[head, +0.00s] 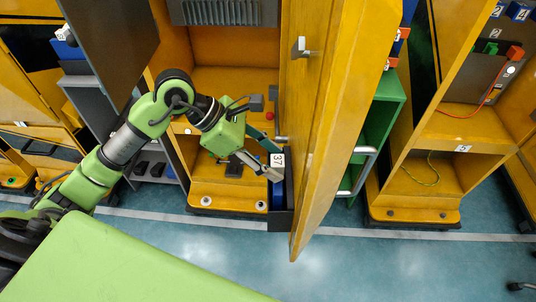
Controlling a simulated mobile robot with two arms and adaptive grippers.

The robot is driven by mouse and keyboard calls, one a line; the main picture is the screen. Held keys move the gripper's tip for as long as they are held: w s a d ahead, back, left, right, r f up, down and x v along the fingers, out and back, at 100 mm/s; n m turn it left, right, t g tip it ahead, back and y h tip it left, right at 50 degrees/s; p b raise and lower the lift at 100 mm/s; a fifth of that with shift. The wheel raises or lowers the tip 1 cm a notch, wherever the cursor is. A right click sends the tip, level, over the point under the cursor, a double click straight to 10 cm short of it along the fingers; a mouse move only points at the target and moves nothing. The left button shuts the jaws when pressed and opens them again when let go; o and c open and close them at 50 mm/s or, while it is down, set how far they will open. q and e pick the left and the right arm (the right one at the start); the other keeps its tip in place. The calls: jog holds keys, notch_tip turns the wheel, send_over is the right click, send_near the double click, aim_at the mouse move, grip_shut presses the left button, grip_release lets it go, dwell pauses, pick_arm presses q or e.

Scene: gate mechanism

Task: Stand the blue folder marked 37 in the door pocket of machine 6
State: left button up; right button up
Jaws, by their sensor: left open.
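The blue folder (277,190) with a white label reading 37 stands upright in the dark door pocket (283,222), low on the inner side of an open yellow machine door (325,130). Its lower part is hidden by the pocket wall. My left gripper (270,160) is open at the folder's top, its fingers around or right beside the label; contact is hard to tell. No number 6 is readable on this machine. My right gripper is not in view.
The machine's open yellow cabinet (235,78) lies behind my left arm. A green cabinet (383,130) with a grey handle stands right of the door. Another yellow machine (420,185) is further right. The blue floor in front is clear. A light green surface (130,265) fills the lower left.

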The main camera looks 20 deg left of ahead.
pick_arm(q)
jog(key=v, duration=1.2)
